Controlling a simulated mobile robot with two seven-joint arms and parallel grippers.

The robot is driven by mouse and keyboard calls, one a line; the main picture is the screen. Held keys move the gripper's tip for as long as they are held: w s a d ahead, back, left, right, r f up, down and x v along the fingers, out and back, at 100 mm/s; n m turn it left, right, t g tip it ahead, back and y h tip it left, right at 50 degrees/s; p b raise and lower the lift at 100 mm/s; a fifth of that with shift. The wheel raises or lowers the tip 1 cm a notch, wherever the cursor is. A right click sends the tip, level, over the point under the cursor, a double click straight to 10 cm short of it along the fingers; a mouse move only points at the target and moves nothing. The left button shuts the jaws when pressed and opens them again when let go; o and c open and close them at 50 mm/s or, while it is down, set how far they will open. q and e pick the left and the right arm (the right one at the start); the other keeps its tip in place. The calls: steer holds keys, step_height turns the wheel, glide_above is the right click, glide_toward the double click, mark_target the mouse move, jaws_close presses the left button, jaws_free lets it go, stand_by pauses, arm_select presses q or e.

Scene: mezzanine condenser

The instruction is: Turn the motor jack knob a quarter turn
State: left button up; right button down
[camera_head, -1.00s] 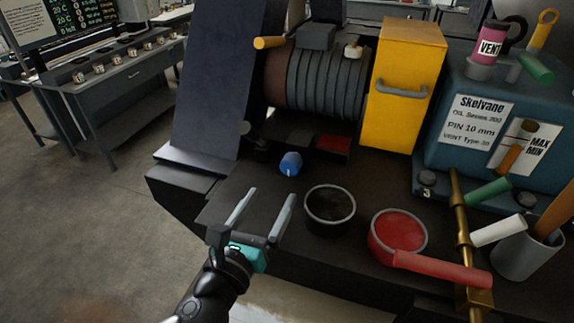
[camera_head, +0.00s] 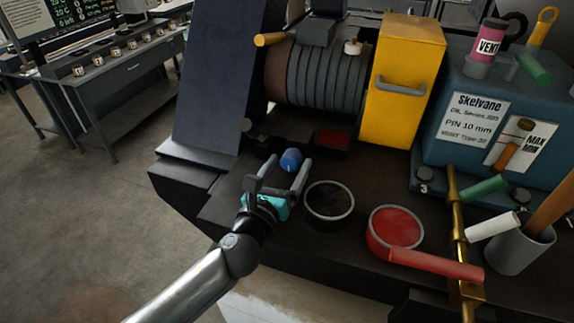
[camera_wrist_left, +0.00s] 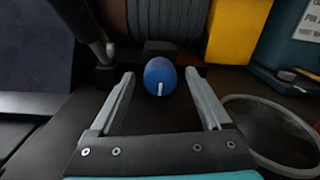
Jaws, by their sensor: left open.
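The motor jack knob (camera_head: 291,160) is a small blue knob low on the front of the motor base. In the left wrist view the knob (camera_wrist_left: 160,77) shows a short white mark at its lower middle. My left gripper (camera_head: 286,163) is open, with its fingers pointing at the knob. In the left wrist view the left gripper's fingertips (camera_wrist_left: 160,73) stand to either side of the knob, with a gap on each side. I cannot tell how far the fingertips reach along it. My right gripper is not in view.
A black round dish (camera_head: 329,203) stands just right of my left gripper. A red pan (camera_head: 396,231) and a brass rod (camera_head: 455,235) lie further right. A yellow cabinet (camera_head: 402,85) and the ribbed motor (camera_head: 325,75) stand behind. A dark slanted panel (camera_head: 215,80) rises at the left.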

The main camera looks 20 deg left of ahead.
arm_select(q)
jaws_close()
stand_by(0.5)
steer(key=n, duration=0.8)
steer(key=shift+n+b, duration=0.4)
steer(key=n, duration=0.4)
steer(key=shift+n, duration=2.2)
